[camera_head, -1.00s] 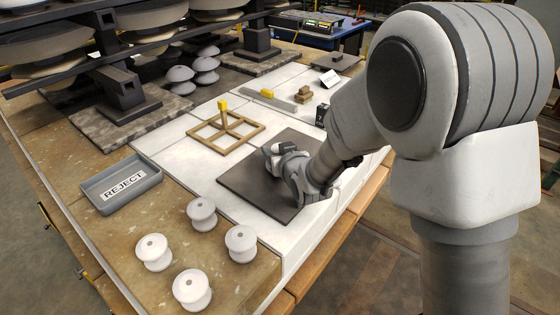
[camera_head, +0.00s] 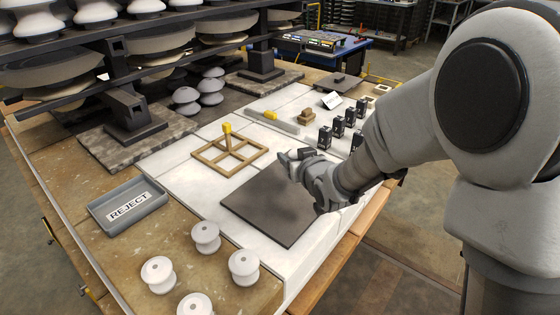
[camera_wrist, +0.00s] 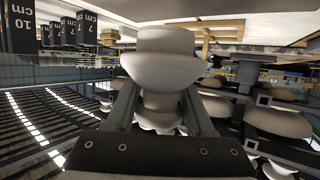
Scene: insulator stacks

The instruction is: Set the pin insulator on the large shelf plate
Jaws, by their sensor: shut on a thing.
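My gripper (camera_head: 293,156) is above the far right corner of a dark square plate (camera_head: 262,212) lying on the white table mats. In the wrist view its two fingers (camera_wrist: 158,108) are closed on a pale, rounded insulator (camera_wrist: 163,68); this looks like the pin insulator. In the head view the held insulator is mostly hidden by the gripper. A dark rack (camera_head: 85,58) at the back left has shelves bearing large disc insulators and smaller white ones. I cannot tell which surface is the large shelf plate.
Several white spool insulators (camera_head: 158,273) stand front left, near a grey REJECT tray (camera_head: 128,206). A wooden frame (camera_head: 229,152) with a yellow-topped post lies left of my gripper. Black labelled blocks (camera_head: 338,126) stand behind it. The dark square plate looks bare.

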